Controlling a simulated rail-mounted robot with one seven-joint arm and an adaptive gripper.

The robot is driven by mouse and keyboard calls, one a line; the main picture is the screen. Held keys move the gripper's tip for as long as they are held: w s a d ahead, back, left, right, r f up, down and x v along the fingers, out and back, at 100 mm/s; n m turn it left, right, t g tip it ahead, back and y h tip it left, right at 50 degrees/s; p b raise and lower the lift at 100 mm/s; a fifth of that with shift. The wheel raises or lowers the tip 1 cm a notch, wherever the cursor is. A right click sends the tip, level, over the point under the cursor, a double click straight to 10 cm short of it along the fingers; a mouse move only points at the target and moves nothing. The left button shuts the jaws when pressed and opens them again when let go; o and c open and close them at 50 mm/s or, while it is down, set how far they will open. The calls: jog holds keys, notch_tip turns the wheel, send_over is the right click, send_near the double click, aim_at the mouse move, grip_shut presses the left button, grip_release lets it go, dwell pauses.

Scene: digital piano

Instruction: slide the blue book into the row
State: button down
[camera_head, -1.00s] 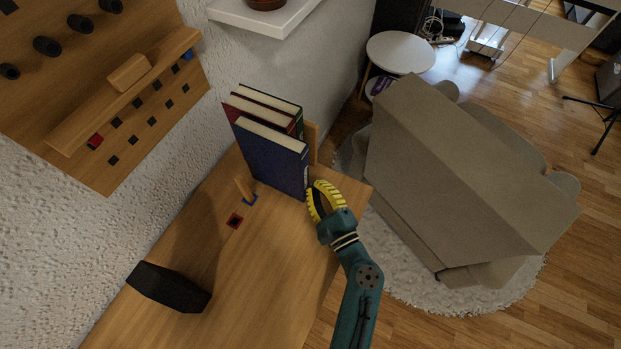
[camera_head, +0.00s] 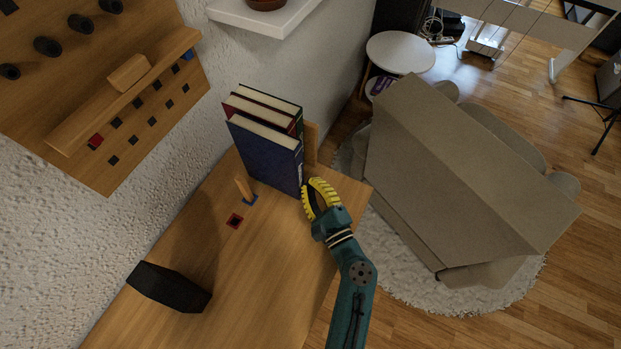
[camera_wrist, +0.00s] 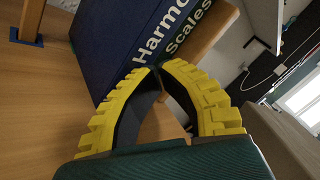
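The blue book (camera_head: 264,158) stands upright on the wooden shelf top, at the front of a row with a red book (camera_head: 241,107) and a dark green book (camera_head: 270,101). Its spine, with white lettering, shows in the wrist view (camera_wrist: 130,35). My gripper (camera_head: 306,189) is at the spine's lower right end. In the wrist view its yellow fingers meet at their tips (camera_wrist: 157,69), with nothing held between them. The tips are at or very near the spine; contact is hard to tell.
A wooden end support (camera_head: 311,142) stands behind the row.

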aim_at(302, 185)
jog(key=shift+w+a, duration=0.45)
jog(key=shift+a, duration=0.35)
jog(key=shift+w+a, duration=0.4)
jog(key=shift+a, duration=0.35)
dwell(0.9)
jog(key=shift+d, duration=0.1)
jog(key=shift+s+d, duration=0.4)
jog(key=shift+d, duration=0.3)
jog(key=shift+s+d, duration=0.45)
jog(key=shift+d, duration=0.25)
jog(key=shift+s+d, duration=0.4)
jog(key=shift+d, duration=0.3)
